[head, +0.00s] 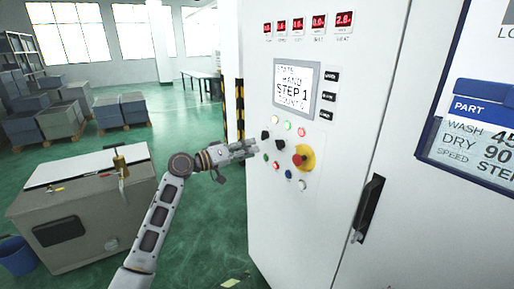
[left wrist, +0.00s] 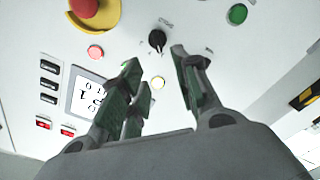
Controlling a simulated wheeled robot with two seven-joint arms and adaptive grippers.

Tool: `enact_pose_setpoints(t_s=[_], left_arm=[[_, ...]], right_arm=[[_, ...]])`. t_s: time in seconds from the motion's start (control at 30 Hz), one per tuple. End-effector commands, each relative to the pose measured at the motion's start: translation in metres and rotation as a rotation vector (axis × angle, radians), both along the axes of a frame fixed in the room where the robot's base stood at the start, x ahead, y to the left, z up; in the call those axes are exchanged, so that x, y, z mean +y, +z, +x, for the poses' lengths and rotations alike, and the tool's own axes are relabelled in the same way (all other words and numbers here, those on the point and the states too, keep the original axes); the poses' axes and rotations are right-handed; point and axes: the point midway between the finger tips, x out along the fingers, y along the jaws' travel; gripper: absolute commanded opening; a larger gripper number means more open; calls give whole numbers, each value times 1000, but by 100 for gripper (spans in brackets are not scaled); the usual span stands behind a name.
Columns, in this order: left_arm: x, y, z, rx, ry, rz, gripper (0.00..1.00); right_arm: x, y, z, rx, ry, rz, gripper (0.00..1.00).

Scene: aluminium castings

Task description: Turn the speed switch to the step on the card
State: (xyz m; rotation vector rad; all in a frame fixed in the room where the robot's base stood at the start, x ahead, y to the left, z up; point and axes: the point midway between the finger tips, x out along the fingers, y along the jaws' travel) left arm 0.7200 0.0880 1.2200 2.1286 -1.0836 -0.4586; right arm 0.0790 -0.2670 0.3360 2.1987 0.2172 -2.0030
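The control panel on the white cabinet (head: 347,150) carries a screen (head: 296,90) that reads STEP 1. Several small dark knobs, one of them a black knob (head: 279,144), sit below the screen; their labels are too small to read. My left gripper (head: 250,149) is at the left side of these knobs. In the left wrist view its fingers (left wrist: 157,60) are spread and empty, with a black rotary knob (left wrist: 157,40) just beyond the gap between the tips. The card (head: 480,135) at the right shows WASH, DRY and SPEED STEP; the step number is cut off. My right gripper is out of view.
A red mushroom button (head: 302,157) on a yellow base stands out right of the gripper. A black door handle (head: 368,205) projects further right. A grey bench (head: 85,215) stands at left, with grey crates (head: 60,120) behind. Green floor lies clear between.

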Motion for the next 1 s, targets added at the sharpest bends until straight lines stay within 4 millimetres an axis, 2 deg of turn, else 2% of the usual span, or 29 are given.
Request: enact_pose_setpoints(t_s=[0.23, 0.67, 0.87, 1.0], left_arm=[[16, -1, -11, 1, 1, 0, 31], [18, 0, -13, -1, 0, 1, 31], [22, 6, -7, -25, 32, -17, 31], [36, 10, 9, -76, 127, -1, 31]], right_arm=[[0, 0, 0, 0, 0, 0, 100], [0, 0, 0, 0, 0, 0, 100], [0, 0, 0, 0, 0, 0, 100], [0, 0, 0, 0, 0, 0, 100]])
